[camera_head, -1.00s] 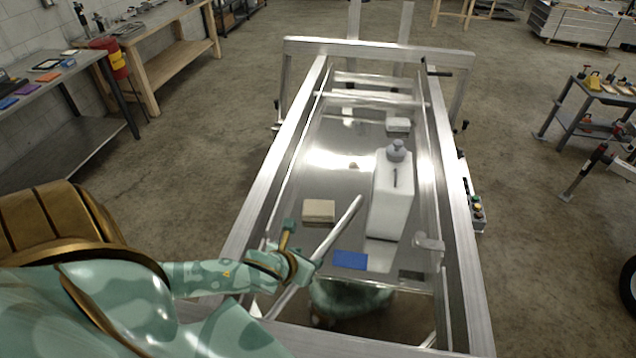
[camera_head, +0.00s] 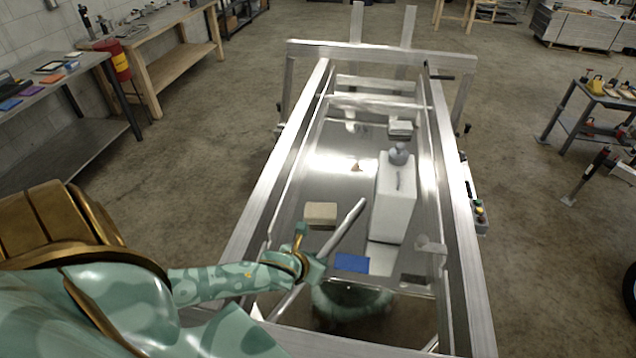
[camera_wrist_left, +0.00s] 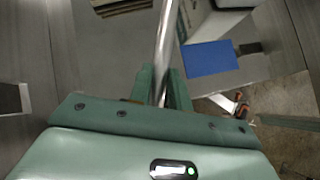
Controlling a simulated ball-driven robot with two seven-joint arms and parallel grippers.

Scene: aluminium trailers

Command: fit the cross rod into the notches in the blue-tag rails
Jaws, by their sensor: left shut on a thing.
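My left gripper (camera_head: 311,268) is shut on the cross rod (camera_head: 346,225), a plain silver bar. The rod slants from lower left to upper right above the shiny trailer floor, and its near part is partly hidden behind the gripper. In the left wrist view the rod (camera_wrist_left: 165,45) runs up from between the two green fingers (camera_wrist_left: 160,85). A long aluminium rail (camera_head: 282,165) lies to the left and another rail (camera_head: 452,190) to the right. A flat blue patch (camera_head: 352,262) lies on the floor beside the rod. I cannot make out the notches. My right gripper is not in view.
A white box-shaped container (camera_head: 393,205) with a grey cap stands right of the rod. A tan block (camera_head: 320,215) lies by the rod's left side. A small white block (camera_head: 400,128) is farther back.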

